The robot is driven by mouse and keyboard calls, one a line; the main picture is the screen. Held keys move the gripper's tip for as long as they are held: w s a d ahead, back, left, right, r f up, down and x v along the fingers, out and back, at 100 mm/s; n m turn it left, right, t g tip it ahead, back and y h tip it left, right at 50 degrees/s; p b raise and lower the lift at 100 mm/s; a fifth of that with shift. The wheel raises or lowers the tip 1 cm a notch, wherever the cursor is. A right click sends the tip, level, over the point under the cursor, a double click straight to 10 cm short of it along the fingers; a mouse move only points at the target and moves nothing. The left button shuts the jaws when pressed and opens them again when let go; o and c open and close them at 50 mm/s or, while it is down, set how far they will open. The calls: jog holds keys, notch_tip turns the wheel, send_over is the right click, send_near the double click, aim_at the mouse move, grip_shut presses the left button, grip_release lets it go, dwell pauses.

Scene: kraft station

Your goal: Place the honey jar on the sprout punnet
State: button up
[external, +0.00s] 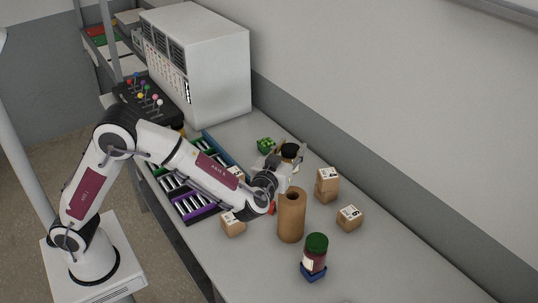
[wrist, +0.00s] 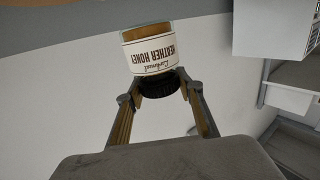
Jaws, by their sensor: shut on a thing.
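The honey jar (wrist: 148,50) has a white "Heather Honey" label and a dark lid, and appears upside down in the wrist view. My gripper (wrist: 160,88) is shut on it around the dark lid. In the external view the jar's dark top (external: 290,150) shows at my gripper (external: 288,158), near the wall side of the table; the arm's end hides some of it. The sprout punnet (external: 265,145), small and full of green, stands just left of the jar in that view. It is not seen in the wrist view.
A brown paper roll (external: 291,215) stands upright in front of my gripper. Cardboard boxes (external: 327,184) are to the right, and another small box (external: 233,225) is below the arm. A green-lidded jar (external: 314,255) stands on a blue base. A large white cabinet (external: 205,65) is behind left.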

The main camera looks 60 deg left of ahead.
jog(key=w+a+n+g+y, duration=0.15)
jog(key=w+a, duration=0.35)
jog(key=a, duration=0.6)
jog(key=w+a+n+g+y, duration=0.15)
jog(key=w+a, duration=0.25)
jog(key=a, duration=0.7)
jog(key=w+a+n+g+y, duration=0.15)
jog(key=w+a, duration=0.35)
jog(key=a, duration=0.6)
jog(key=shift+s+d+f, duration=0.1)
jog(key=shift+s+f, duration=0.05)
jog(key=shift+f, duration=2.2)
jog(key=shift+f, duration=0.1)
notch_tip(320, 180, down, 6)
jog(key=shift+f, duration=0.15)
jog(key=shift+f, duration=1.75)
jog(key=shift+f, duration=0.1)
